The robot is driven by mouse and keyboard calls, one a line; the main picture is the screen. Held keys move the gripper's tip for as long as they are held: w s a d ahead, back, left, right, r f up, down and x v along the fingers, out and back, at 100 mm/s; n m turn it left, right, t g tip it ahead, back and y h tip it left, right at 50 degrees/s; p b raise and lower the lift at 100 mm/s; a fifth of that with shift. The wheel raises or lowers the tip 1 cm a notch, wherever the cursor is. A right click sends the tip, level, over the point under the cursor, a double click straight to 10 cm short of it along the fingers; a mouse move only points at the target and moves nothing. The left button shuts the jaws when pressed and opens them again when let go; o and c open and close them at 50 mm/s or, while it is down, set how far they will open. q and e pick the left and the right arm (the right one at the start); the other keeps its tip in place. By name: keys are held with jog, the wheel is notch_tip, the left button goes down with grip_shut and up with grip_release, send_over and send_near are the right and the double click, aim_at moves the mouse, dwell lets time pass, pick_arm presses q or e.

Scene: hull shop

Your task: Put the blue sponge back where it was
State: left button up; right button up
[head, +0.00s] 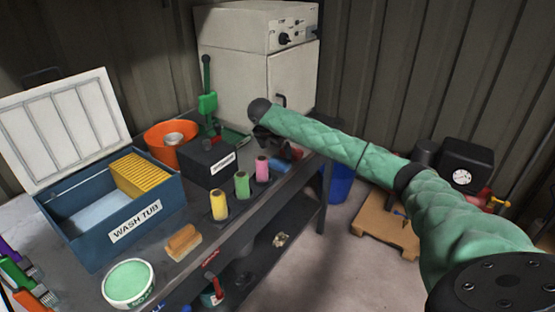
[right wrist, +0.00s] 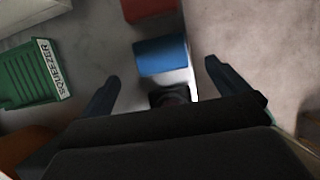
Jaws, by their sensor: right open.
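The blue sponge (head: 282,166) lies at the far right end of the dark workbench, beside the bench edge. It shows as a blue block in the right wrist view (right wrist: 161,56). My right gripper (head: 270,143) is above that end of the bench, with its fingers apart and nothing held. In the right wrist view the blue sponge is just ahead of the two fingertips (right wrist: 162,72), roughly centred between them. A small black object (right wrist: 170,95) is close behind it. My left gripper is not in view.
A red block (right wrist: 150,8) lies just beyond the sponge. Pink (head: 262,168), green (head: 242,184) and yellow (head: 219,204) rollers stand in a row along the front. The green squeezer (right wrist: 28,75), a black box (head: 207,168) and the open wash tub (head: 85,240) are also on the bench.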

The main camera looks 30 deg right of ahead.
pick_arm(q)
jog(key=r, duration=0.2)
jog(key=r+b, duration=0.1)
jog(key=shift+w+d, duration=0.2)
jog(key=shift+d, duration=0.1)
pick_arm(e)
jog(key=v, duration=0.4)
jog(key=shift+s+a+r, duration=0.1)
jog(key=shift+a+r, duration=0.05)
jog(key=shift+r, duration=0.2)
